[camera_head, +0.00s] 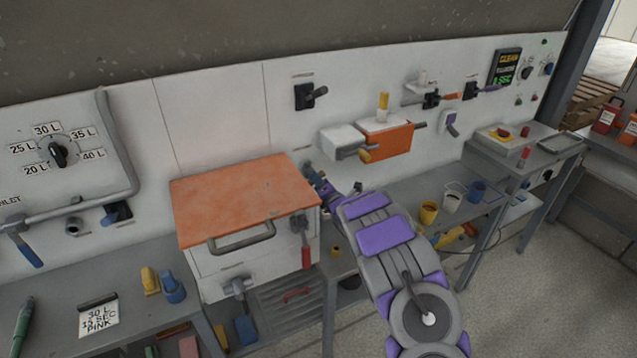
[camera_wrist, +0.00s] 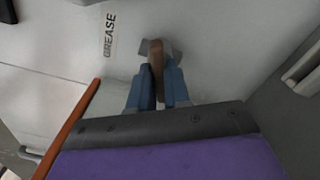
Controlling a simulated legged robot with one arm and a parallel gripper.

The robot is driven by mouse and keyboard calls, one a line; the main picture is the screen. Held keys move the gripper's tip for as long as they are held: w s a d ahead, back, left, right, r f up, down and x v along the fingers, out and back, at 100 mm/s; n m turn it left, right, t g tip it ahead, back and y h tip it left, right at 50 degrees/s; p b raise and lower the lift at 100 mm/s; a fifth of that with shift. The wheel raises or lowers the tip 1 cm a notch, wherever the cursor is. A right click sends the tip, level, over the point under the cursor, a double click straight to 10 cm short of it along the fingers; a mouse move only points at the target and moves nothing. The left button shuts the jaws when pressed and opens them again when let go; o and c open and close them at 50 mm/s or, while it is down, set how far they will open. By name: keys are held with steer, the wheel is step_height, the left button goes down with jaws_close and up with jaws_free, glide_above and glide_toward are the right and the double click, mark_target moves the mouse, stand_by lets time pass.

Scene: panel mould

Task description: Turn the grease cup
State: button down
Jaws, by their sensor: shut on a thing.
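The grease cup (camera_wrist: 156,52) shows in the wrist view as a narrow brown piece with a grey part behind it, on the pale panel beside the printed word GREASE. My gripper (camera_wrist: 157,76) is shut on the brown piece, one blue finger on each side. The fingers hide its lower part. In the head view my gripper (camera_head: 324,186) reaches the wall panel just right of the orange-topped box. The cup is small there and mostly hidden by my gripper, so its turn angle cannot be told.
The orange-topped box (camera_head: 245,200) stands close left of my gripper. A white box (camera_head: 343,139) and an orange box (camera_head: 388,141) stick out from the panel above right. Yellow, white and blue cups stand on the bench (camera_head: 405,190) to the right.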

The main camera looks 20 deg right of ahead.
steer(key=shift+s+a+f+n, duration=0.15)
steer(key=shift+f+n, duration=0.25)
steer(key=shift+n, duration=0.3)
steer(key=c, duration=1.2)
jaws_free()
steer(key=shift+o, duration=0.4)
steer(key=shift+r, duration=0.2)
steer(key=s+d+p, duration=0.1)
steer(key=s+p, duration=0.2)
steer(key=s, duration=1.4)
